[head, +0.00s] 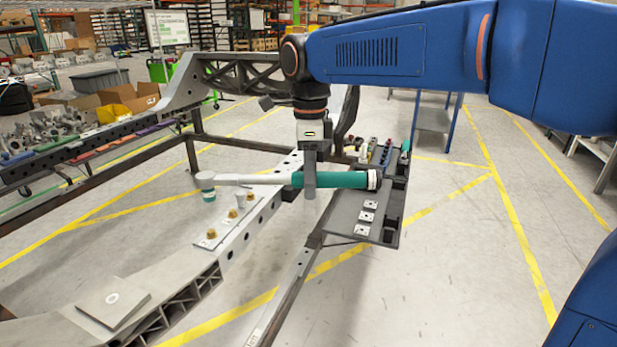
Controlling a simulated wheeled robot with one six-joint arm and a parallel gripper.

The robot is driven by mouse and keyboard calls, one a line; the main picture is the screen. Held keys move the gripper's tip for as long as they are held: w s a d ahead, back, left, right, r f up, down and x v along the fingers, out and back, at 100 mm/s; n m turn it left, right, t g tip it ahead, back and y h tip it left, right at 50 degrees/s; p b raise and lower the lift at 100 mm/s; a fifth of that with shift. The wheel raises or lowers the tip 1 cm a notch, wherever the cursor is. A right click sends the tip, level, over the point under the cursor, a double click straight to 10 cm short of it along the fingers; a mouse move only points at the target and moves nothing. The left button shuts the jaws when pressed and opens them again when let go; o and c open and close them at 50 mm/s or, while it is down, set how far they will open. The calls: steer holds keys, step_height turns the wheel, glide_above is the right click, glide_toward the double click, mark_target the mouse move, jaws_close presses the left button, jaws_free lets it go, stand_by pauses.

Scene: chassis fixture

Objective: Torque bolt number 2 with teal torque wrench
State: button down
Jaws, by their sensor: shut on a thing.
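The teal torque wrench (345,180) is held level in my gripper (310,190), which is shut around its teal handle. Its grey shaft reaches left to a round head (205,180) with a teal-banded socket under it. Brass bolts (211,234) (232,213) stand in a row on a light plate on the chassis rail (190,290). The wrench head appears to the upper left of this row, apart from these bolts. I cannot read bolt numbers, so I cannot tell which is number 2. The wrench shaft may hide part of the row's far end.
A dark tool shelf (385,215) with small square plates and several coloured tools is right of the rail. A loose square plate (112,300) lies on the near part of the chassis. A far rail (100,140) runs at left. Yellow-lined floor is open at right.

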steer(key=shift+s+a+f, duration=0.15)
steer(key=shift+s+a, duration=0.15)
steer(key=shift+a, duration=0.1)
steer(key=shift+f, duration=0.15)
step_height(320, 180, down, 6)
stand_by(1.0)
steer(key=shift+f, duration=1.15)
stand_by(0.7)
steer(key=shift+s+f+m, duration=0.1)
steer(key=shift+s+m, duration=0.4)
steer(key=shift+s, duration=0.95)
steer(key=shift+s+a+m, duration=0.2)
steer(key=shift+s+m, duration=0.25)
steer(key=shift+s, duration=0.35)
steer(key=shift+s+a+m, duration=0.2)
steer(key=shift+s+m, duration=0.25)
steer(key=shift+s, duration=0.35)
stand_by(1.3)
